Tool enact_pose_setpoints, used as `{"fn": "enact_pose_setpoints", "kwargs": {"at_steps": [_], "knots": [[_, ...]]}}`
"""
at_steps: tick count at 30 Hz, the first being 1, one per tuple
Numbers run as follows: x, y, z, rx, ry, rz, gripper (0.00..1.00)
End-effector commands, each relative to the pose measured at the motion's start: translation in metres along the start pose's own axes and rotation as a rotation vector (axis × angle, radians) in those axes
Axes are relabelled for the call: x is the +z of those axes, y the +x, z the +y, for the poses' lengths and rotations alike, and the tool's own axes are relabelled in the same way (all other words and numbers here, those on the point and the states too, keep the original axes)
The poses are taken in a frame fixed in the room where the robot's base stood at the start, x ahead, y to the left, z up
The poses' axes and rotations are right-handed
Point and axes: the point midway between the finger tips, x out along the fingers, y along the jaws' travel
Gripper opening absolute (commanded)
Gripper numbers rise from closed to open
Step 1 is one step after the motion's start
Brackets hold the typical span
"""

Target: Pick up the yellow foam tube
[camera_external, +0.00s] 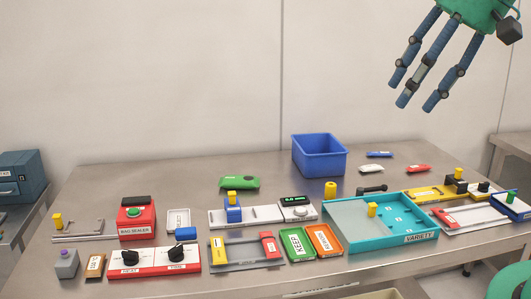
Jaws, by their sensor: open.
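A short yellow cylinder (330,190) stands upright on the steel table (130,185), just in front of the blue bin; it looks like the yellow foam tube. Other small yellow pieces are on the stand at the far left (57,221), on the blue block (232,197), in the teal tray (372,209) and at the right (458,174), so I cannot be fully sure which is the tube. My gripper (414,96) hangs at the upper right, high above the table. Its dark blue fingers are spread, with nothing between them. It is far from every yellow piece.
A blue bin (319,157) stands at the back. A dark handle-shaped piece (372,189) lies right of the cylinder, and the teal tray (345,241) is in front. Red, green and orange items crowd the front. The back left of the table is clear.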

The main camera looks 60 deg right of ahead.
Motion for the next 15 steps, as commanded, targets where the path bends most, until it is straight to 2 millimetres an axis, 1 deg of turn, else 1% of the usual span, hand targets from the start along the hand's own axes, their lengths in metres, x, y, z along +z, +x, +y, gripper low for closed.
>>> {"fn": "enact_pose_setpoints", "kwargs": {"at_steps": [8, 15], "knots": [[-0.05, 0.032, 0.031, 0.024, 0.025, -0.054, 0.47], [-0.09, 0.07, 0.07, 0.042, 0.047, -0.102, 0.47]]}}
